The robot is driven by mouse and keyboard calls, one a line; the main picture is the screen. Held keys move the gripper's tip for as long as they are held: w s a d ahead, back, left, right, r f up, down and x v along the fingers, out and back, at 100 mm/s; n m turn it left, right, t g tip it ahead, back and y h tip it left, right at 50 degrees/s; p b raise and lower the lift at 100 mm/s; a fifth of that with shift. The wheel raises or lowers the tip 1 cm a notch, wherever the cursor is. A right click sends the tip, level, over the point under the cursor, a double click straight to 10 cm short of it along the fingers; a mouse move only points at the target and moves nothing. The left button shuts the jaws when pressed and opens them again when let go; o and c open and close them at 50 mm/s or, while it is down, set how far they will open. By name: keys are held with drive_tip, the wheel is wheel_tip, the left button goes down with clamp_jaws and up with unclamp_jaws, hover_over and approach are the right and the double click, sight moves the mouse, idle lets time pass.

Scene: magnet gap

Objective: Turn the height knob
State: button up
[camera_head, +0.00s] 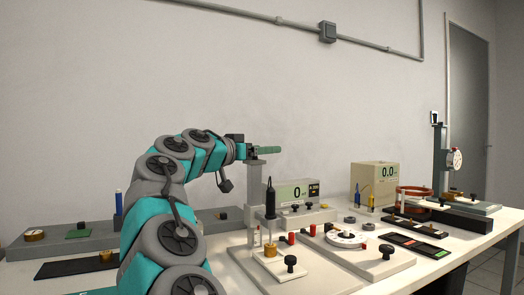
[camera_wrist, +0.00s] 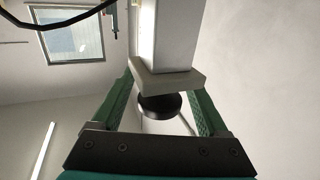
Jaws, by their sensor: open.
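My gripper (camera_head: 268,150) is at the top of a pale upright post (camera_head: 256,185), with its green fingers pointing right. In the wrist view my gripper (camera_wrist: 163,88) is open, one green finger on each side of a dark round knob (camera_wrist: 160,107). I take this to be the height knob. It sits against a pale block (camera_wrist: 166,78) at the end of the post. I cannot tell whether the fingers touch the knob or the block. In the head view the knob is hidden by my gripper.
A black probe (camera_head: 270,202) hangs beside the post over a pale base plate. A meter reading 0 (camera_head: 292,192), a white dial (camera_head: 346,238) and a box reading 0.0 (camera_head: 375,180) stand to the right.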

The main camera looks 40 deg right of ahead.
drive_tip(key=s+a, duration=0.1)
drive_tip(key=a, duration=0.6)
drive_tip(key=shift+a+b, duration=0.35)
drive_tip(key=shift+a, duration=0.05)
